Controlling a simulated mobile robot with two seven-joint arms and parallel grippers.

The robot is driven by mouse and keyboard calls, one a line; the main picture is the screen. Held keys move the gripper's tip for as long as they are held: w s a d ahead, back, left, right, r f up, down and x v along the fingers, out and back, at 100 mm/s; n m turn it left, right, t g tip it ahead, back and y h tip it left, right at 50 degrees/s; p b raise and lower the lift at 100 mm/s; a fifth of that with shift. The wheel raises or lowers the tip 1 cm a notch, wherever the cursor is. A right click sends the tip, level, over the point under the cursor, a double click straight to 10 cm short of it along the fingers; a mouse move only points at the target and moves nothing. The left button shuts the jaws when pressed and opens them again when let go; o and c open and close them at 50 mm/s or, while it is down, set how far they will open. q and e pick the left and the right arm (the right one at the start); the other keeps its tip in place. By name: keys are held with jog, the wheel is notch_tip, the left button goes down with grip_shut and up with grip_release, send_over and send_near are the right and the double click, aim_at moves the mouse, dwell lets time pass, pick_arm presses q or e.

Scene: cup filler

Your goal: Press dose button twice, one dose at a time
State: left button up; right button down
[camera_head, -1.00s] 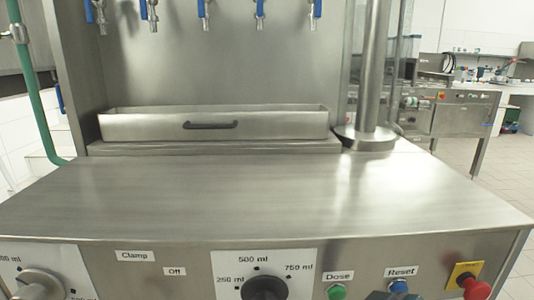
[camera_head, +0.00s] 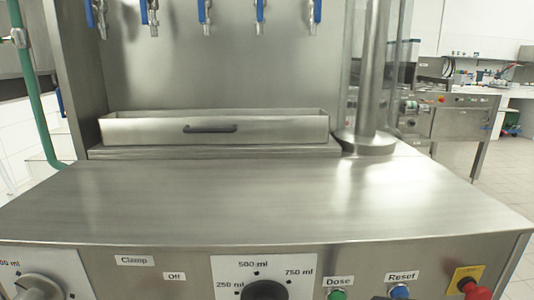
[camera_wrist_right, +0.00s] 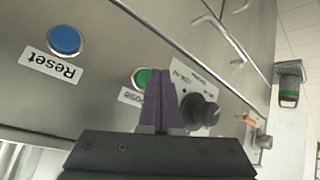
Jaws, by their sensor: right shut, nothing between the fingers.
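The green dose button (camera_head: 337,295) sits low on the front panel under a "Dose" label (camera_head: 339,282), partly cut off by the head view's bottom edge. In the right wrist view, the green button (camera_wrist_right: 142,77) shows just left of my right gripper's fingertips (camera_wrist_right: 161,58). The fingers are shut and empty, pointing toward the panel and partly covering the label beside the button. Whether they touch the button cannot be told. My left gripper is not in view.
The blue reset button (camera_head: 399,291) is right of the dose button, and a red stop button (camera_head: 478,292) is farther right. A volume knob (camera_head: 264,291) is to the left; a black knob (camera_wrist_right: 201,110) shows in the wrist view. The steel top (camera_head: 270,205) is clear.

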dwell(0.4)
jog(key=shift+w, duration=0.1)
jog(key=shift+w, duration=0.35)
jog(key=shift+w+b, duration=0.25)
jog(key=shift+b, duration=0.1)
dwell(0.5)
jog(key=shift+s+p, duration=0.65)
jog(key=shift+p, duration=0.05)
jog(key=shift+s+r, duration=0.1)
